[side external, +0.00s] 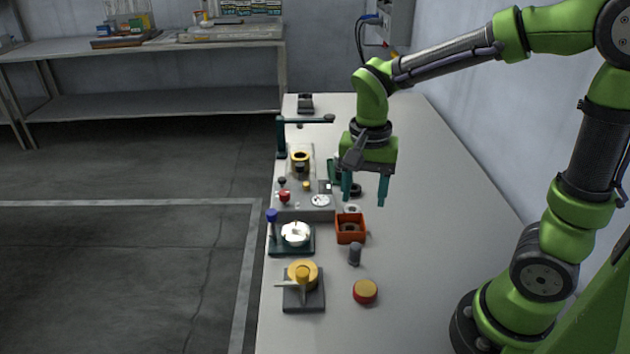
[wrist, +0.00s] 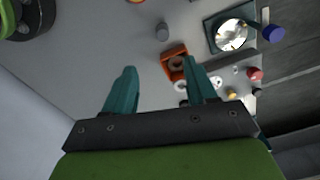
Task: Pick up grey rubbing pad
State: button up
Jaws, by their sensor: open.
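A small grey upright cylinder (side external: 355,254) stands on the table in front of the orange box; it is the closest match to the grey rubbing pad, though I cannot tell for certain. It also shows near the top middle of the wrist view (wrist: 162,32). My gripper (side external: 364,202) is open, its two teal fingers pointing down above the table, behind the grey cylinder and apart from it. In the wrist view my gripper (wrist: 159,68) shows nothing held between its fingers.
An orange box (side external: 350,238) with a dark ring inside stands beside the cylinder. A red-and-yellow round piece (side external: 365,291) and a yellow-knobbed fixture (side external: 303,272) stand in front. A teal-based stand with a white dish (side external: 296,233) is at left. The table's right side is clear.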

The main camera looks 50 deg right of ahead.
send_over(356, 246)
jog(key=f, duration=0.9)
jog(key=shift+s+d+f, duration=0.15)
jog(key=shift+s+f, duration=0.05)
jog(key=shift+f, duration=0.1)
jog(key=f, duration=0.5)
jog(key=shift+w+f, duration=0.25)
jog(key=shift+f, duration=0.1)
grip_shut()
